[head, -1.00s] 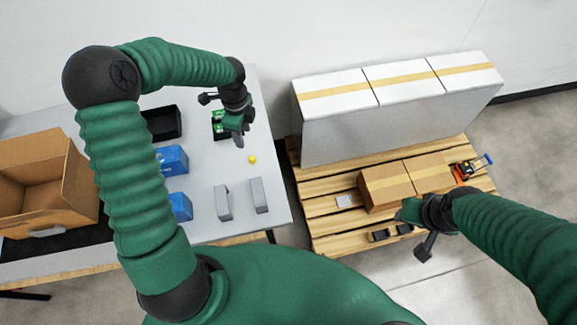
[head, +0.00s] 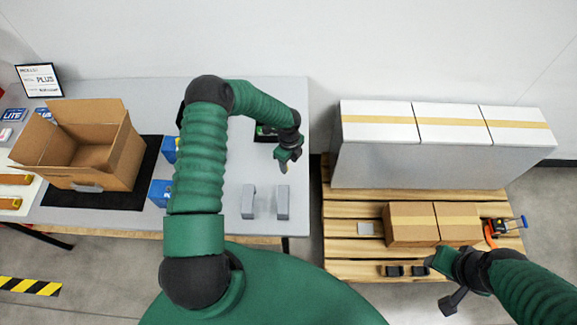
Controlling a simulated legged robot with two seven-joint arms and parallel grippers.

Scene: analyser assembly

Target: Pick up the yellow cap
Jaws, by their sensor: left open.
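The yellow cap does not show in the head view now; the spot on the grey table (head: 232,170) where it lay is around my left gripper, which may cover it. My left gripper (head: 284,164) is open, pointing down over the right part of the table, beyond two upright grey blocks. Whether it touches anything cannot be told.
The grey blocks (head: 248,202) (head: 282,202) stand near the table's front edge. Blue boxes (head: 159,193) and an open cardboard box (head: 95,156) are at left. The pallet (head: 350,247) holds white and brown boxes.

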